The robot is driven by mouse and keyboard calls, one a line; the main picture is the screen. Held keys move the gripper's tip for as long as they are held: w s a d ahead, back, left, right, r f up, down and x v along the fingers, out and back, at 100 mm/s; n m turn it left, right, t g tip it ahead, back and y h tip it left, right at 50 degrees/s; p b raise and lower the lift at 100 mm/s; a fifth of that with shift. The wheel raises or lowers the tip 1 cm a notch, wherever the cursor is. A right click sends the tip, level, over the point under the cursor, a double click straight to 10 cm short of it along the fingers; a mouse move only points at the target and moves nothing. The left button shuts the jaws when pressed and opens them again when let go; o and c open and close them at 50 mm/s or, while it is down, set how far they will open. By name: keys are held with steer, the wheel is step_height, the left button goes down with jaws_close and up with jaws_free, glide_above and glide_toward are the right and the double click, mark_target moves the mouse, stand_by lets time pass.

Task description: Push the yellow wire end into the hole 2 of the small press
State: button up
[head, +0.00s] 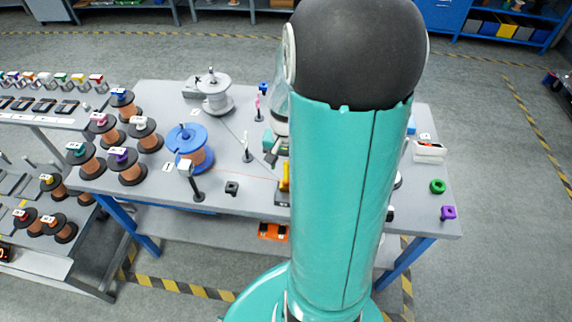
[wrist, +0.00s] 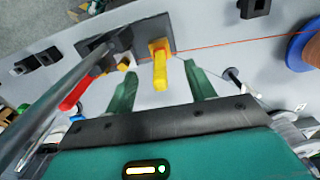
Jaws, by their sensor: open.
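In the wrist view, my gripper (wrist: 160,70) is open, with one green finger on each side of the yellow wire end (wrist: 160,74). The fingers look apart from it, with a gap on both sides. The yellow piece stands at an orange-yellow base on a dark plate, and a thin red-orange wire runs from there to the right. A dark press-like device (wrist: 118,40) with a long metal bar is beside it on the left; I cannot make out hole 2. In the head view, a sliver of yellow (head: 284,178) shows beside my arm, which hides most of the press.
A blue spool (head: 190,146) stands on the table where the wire leads, with a post (head: 185,168) in front. Several copper spools (head: 127,166) stand at the left. A red handle (wrist: 76,92) lies left of my fingers. Green (head: 438,186) and purple (head: 448,212) pieces sit at the right.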

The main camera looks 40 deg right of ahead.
steer(key=shift+r, duration=2.85)
